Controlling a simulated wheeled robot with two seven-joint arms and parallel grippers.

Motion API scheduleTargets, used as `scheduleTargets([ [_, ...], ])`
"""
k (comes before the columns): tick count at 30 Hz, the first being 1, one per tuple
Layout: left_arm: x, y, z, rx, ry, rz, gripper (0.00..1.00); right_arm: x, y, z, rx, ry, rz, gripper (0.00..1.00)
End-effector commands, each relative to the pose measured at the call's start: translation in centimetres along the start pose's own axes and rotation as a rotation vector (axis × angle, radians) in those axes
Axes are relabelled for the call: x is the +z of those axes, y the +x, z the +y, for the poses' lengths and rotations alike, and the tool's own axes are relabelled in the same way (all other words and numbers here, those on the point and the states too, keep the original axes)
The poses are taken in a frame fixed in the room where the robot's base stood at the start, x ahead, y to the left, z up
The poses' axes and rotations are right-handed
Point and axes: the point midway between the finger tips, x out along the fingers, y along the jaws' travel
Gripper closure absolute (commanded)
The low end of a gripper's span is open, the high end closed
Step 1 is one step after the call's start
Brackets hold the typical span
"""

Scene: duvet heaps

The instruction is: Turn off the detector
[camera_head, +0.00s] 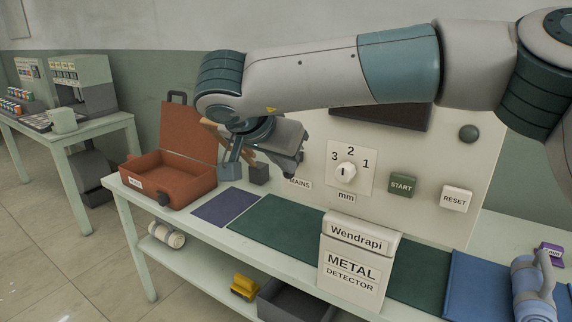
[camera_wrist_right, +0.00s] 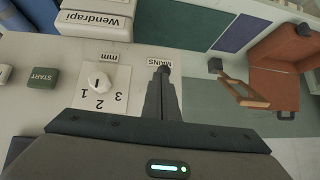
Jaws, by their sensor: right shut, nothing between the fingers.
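The metal detector (camera_head: 349,262) is a cream cabinet with an upright panel (camera_head: 437,150), standing on the bench. The panel carries a dial (camera_head: 346,173) marked 1, 2, 3 and mm, a green START button (camera_head: 402,185), a cream RESET button (camera_head: 456,198) and a MAINS label (camera_head: 300,183). My right gripper (camera_head: 292,165) is at the panel's left part, just above the MAINS label. In the right wrist view its closed fingers (camera_wrist_right: 162,75) reach beside the MAINS label (camera_wrist_right: 160,62). They cover whatever control is there; contact is unclear. My left gripper is not in view.
A dark green belt (camera_head: 280,222) runs along the bench. My right arm spans the panel's upper area.

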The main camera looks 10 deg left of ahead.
Motion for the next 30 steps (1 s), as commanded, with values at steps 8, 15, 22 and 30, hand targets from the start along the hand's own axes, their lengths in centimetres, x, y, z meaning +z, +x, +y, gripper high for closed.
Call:
scheduleTargets([
  [8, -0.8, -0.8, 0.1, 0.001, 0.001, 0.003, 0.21, 0.3, 0.2, 0.0, 0.000, 0.000, 0.000, 1.00],
  [15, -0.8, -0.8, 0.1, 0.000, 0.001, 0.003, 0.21, 0.3, 0.2, 0.0, 0.000, 0.000, -0.001, 1.00],
  [22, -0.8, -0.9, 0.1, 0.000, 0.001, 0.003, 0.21, 0.3, 0.1, 0.0, 0.000, -0.001, -0.001, 1.00],
  [30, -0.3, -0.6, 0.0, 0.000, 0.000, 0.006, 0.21, 0.3, -1.8, -0.3, -0.002, -0.002, 0.000, 1.00],
])
